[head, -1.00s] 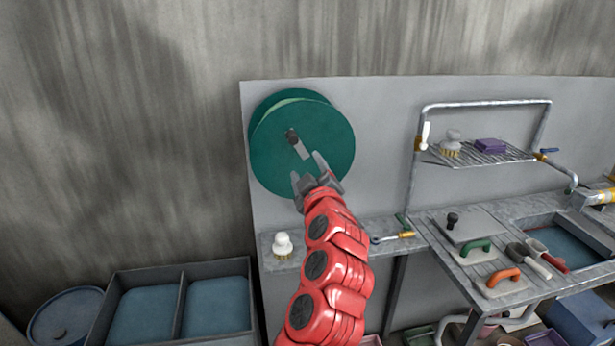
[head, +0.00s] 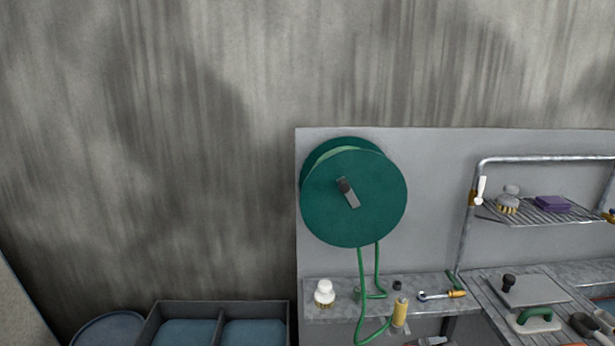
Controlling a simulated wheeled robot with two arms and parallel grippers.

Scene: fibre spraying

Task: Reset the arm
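Neither of my arms nor grippers shows in the head view now. The green hose reel (head: 365,215) is on the grey back panel (head: 430,160), with its grey crank handle (head: 348,193) in front. A green hose (head: 362,290) hangs from the reel down to the shelf and loops below its front edge. A yellow cylindrical piece (head: 400,312) is by the hose loop at the shelf edge.
Blue-filled bins (head: 218,306) stand lower left.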

